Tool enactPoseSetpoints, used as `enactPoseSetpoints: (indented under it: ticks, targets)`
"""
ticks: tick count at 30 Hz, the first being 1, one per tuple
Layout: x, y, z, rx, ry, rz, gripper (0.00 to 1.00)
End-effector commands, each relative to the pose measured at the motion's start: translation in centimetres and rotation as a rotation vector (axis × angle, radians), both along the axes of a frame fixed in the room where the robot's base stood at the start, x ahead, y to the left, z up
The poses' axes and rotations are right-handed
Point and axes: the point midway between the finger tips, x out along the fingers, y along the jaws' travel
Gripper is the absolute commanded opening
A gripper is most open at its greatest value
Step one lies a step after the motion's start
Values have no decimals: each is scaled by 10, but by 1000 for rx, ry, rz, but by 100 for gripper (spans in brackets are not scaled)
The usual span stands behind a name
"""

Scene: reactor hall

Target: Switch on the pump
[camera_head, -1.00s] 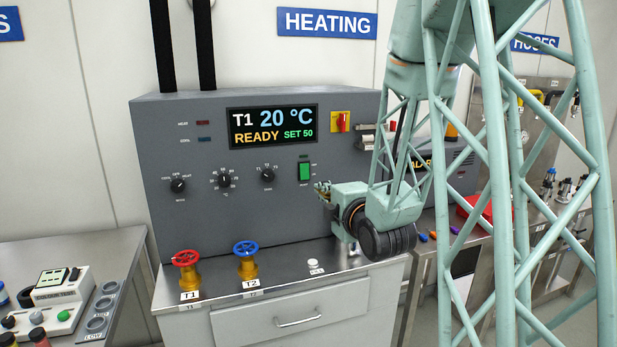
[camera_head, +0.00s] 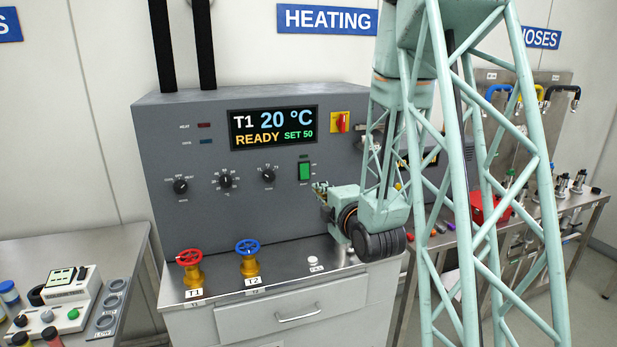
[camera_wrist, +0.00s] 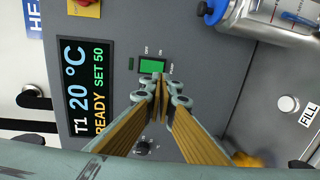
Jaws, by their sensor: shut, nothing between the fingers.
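A green rocker switch (camera_head: 305,171) in a dark frame sits on the grey heating panel (camera_head: 215,220), below the right end of the display. It also shows in the wrist view (camera_wrist: 152,66), with small ON/OFF-like lettering beside it that is hard to read. I cannot tell which side of the rocker is pressed in. My gripper (camera_head: 319,187) is shut and empty, just right of and slightly below the switch in the head view. In the wrist view its fingertips (camera_wrist: 161,88) are together just below the green face; I cannot tell whether they touch it.
The display (camera_head: 273,127) reads T1 20 °C, READY, SET 50. A red-and-yellow switch (camera_head: 341,122) is at the upper right; several black knobs are left of the rocker. Red (camera_head: 190,258) and blue (camera_head: 248,247) valve wheels and a small white button (camera_head: 313,260) stand on the counter below.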

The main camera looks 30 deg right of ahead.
Motion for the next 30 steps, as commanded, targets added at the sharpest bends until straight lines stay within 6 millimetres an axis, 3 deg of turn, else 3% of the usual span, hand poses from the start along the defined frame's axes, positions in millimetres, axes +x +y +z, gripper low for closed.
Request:
enactPoseSetpoints:
  ticks: [11,30]
  targets:
    - [20,-3,-1,-1,0,1,0]
    - [96,-15,-12,-1,0,1,0]
